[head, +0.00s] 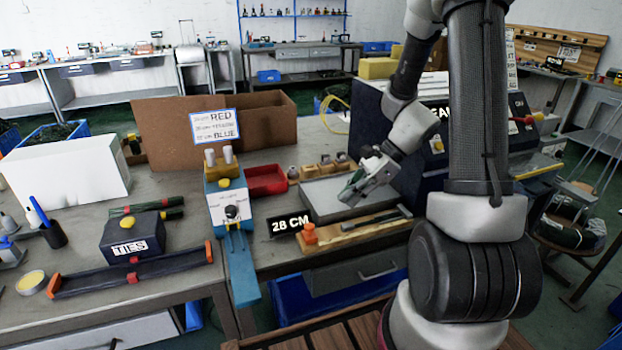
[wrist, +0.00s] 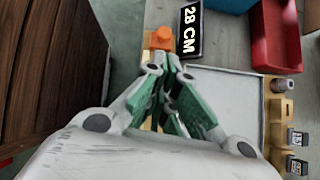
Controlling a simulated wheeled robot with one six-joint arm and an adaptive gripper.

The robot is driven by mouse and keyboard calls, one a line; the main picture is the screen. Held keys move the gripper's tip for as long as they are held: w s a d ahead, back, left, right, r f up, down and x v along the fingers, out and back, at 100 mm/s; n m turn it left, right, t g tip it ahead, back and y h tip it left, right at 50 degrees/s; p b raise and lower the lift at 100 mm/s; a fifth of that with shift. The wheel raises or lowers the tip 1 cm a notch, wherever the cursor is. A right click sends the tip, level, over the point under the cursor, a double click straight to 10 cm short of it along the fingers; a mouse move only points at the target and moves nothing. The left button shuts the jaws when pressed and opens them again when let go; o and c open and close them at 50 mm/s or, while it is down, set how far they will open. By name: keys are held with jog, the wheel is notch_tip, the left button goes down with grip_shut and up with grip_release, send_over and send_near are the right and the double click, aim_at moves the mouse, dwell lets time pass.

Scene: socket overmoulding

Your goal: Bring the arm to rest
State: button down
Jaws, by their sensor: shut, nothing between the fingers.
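My gripper (head: 352,196) is shut and empty above the grey plate (head: 322,197) on the bench, its green fingers pointing down and to the left in the head view. In the wrist view my gripper (wrist: 170,62) has its fingertips together near the orange knob (wrist: 162,38), with nothing between them. My arm rises from the right foreground and bends down over the bench. I cannot tell how high the fingertips are above the plate.
A "28 CM" sign (head: 291,223), a red tray (head: 266,180) and a blue fixture (head: 230,207) stand left of my gripper. A dark machine (head: 368,125) stands behind it. A cardboard box (head: 165,122) is farther back left.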

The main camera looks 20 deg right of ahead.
jog(key=s+d+r+n+g+h, duration=0.3)
jog(key=s+d+r+n, duration=0.15)
jog(key=s+n, duration=0.5)
jog(key=s+r+n+t+h, duration=0.2)
jog(key=r+n, duration=0.3)
jog(key=r, duration=0.3)
jog(key=s+r+n+t+h, duration=0.3)
jog(key=s+r+n+t, duration=0.1)
jog(key=r, duration=0.4)
jog(key=shift+s+r+n, duration=0.2)
jog(key=shift+s+n, duration=0.35)
jog(key=shift+s, duration=0.05)
